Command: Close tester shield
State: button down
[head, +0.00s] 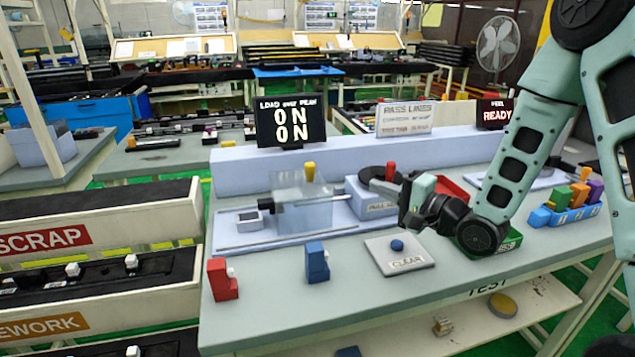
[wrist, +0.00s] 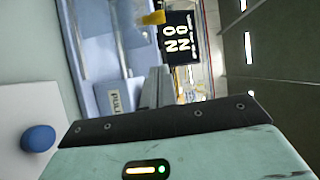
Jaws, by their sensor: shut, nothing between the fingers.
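The tester shield (head: 290,208) is a clear box on the tester's pale base, with a yellow knob (head: 309,172) on top. It stands to the right of a small grey nest (head: 250,221), which is uncovered. My gripper (head: 405,212) is to the right of the shield, apart from it, above the bench near the CLEAR pad. In the wrist view my fingers (wrist: 155,88) are together and empty. The yellow knob (wrist: 153,18) shows beyond them at the top edge. Part of the shield is cut off there.
The CLEAR pad (head: 405,262) with its blue button lies below my gripper. A red block (head: 222,280) and a blue block (head: 316,263) stand at the bench front. A grey box labelled PULL (head: 375,203) with a red-topped part is between shield and gripper. The display (head: 290,121) reads ON ON.

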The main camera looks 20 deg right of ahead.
aim_at(274, 192)
jog(key=s+a+p+x, duration=0.1)
jog(key=a+p+x, duration=0.1)
jog(key=x, duration=1)
jog(key=shift+a+r+p, duration=0.25)
jog(key=shift+a+p, duration=0.1)
jog(key=shift+p, duration=0.35)
jog(key=shift+w+a, duration=0.1)
jog(key=shift+w, duration=0.05)
jog(key=a+b, duration=0.3)
jog(key=a, duration=0.9)
jog(key=shift+a, duration=0.5)
